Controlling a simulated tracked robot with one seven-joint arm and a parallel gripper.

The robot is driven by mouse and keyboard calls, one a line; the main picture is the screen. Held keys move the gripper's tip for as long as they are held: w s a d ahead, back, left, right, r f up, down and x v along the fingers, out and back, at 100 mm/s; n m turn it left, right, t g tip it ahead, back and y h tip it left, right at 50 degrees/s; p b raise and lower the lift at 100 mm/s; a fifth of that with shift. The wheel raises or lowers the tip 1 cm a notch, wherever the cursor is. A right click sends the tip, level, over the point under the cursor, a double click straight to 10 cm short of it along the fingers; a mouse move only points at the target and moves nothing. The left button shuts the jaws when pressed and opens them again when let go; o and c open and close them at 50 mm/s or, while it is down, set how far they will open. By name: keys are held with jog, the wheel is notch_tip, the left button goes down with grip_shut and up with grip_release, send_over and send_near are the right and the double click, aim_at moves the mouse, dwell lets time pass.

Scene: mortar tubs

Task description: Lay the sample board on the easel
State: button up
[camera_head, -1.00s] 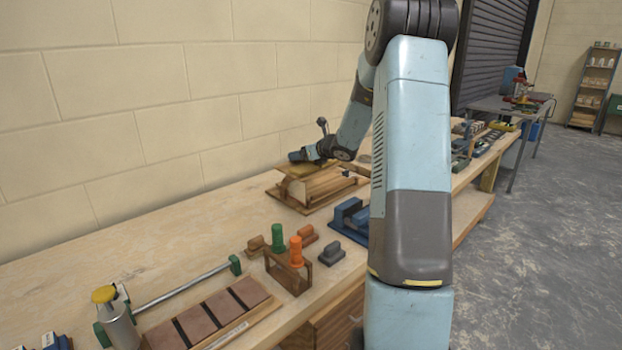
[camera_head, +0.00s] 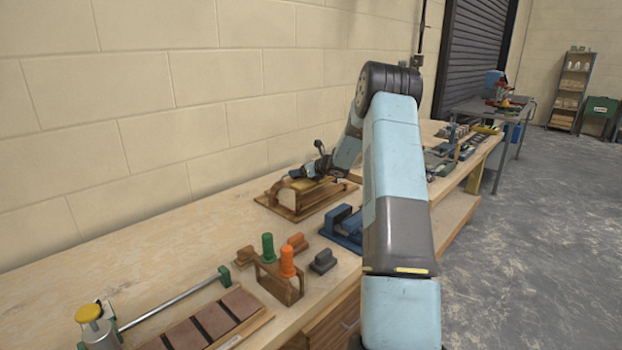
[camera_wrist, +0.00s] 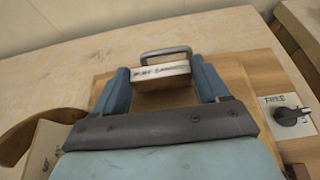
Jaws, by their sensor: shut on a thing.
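The wooden easel (camera_head: 295,208) is a low frame on a base, on the bench by the wall in the head view. My gripper (camera_head: 308,177) is over it, with a yellowish-brown board, which I take as the sample board (camera_head: 318,186), directly below. In the wrist view my gripper (camera_wrist: 162,82) has its blue fingers on both sides of a labelled wooden block (camera_wrist: 162,76) with a grey metal handle, seemingly part of the board. The wooden surface (camera_wrist: 235,80) shows around and below it. I cannot tell whether the board rests fully on the easel.
A dark knob with a "FREE" label (camera_wrist: 290,112) is at right in the wrist view. A blue vise-like tool (camera_head: 345,225), a rack with green and orange handles (camera_head: 280,280) and grey and brown blocks stand nearer on the bench. Clear bench top lies left of the easel.

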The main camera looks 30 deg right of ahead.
jog(key=shift+w+d+f, duration=0.15)
jog(key=shift+w+f, duration=0.05)
notch_tip(320, 180, down, 3)
jog(key=shift+w+d+f, duration=0.1)
jog(key=shift+d+f, duration=0.05)
jog(key=shift+f, duration=0.05)
jog(key=o, duration=1.4)
